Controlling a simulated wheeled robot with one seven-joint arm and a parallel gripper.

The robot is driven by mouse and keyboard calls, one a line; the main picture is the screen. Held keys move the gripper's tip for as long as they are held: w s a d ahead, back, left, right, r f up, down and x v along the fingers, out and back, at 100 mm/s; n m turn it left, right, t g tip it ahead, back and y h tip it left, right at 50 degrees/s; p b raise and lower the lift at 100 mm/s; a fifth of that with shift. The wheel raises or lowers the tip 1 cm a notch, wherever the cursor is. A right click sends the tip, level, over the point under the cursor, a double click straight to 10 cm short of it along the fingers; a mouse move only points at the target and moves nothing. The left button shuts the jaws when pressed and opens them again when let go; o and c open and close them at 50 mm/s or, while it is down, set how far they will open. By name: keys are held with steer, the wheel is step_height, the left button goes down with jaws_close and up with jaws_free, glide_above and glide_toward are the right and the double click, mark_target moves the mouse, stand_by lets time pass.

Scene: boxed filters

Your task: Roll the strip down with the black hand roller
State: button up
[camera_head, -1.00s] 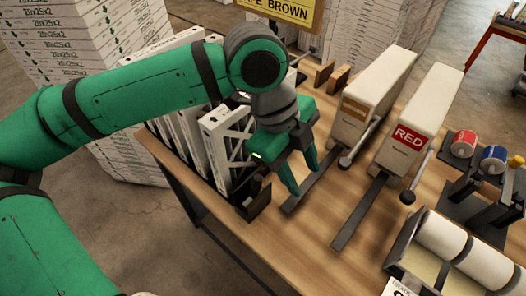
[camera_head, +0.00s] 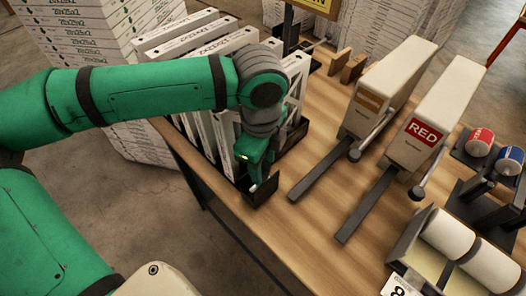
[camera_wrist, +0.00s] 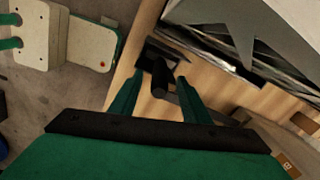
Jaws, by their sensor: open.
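My gripper (camera_head: 262,180) is open and points down at the front end of the filter rack, near the table's left edge. In the wrist view its two green fingers (camera_wrist: 157,92) stand on either side of a dark upright handle-like piece, which looks like the black hand roller (camera_wrist: 159,76). Its lower part is dark and hard to make out, and I cannot tell whether the fingers touch it. In the head view my gripper largely covers it. I cannot make out the strip in either view.
White boxed filters (camera_head: 212,130) stand in a black rack (camera_head: 262,192) close beside my gripper. Two beige dispensers, one with a red label (camera_head: 422,132), stand to the right with dark arms in front. White rolls (camera_head: 445,235) lie at the lower right. Bare wood (camera_head: 250,228) lies in front.

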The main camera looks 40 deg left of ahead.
step_height(320, 180, down, 2)
steer(key=shift+w+f, duration=0.15)
steer(key=shift+f, duration=0.3)
jaws_close()
steer(key=c, duration=0.9)
jaws_free()
jaws_close()
steer(key=shift+r, duration=0.1)
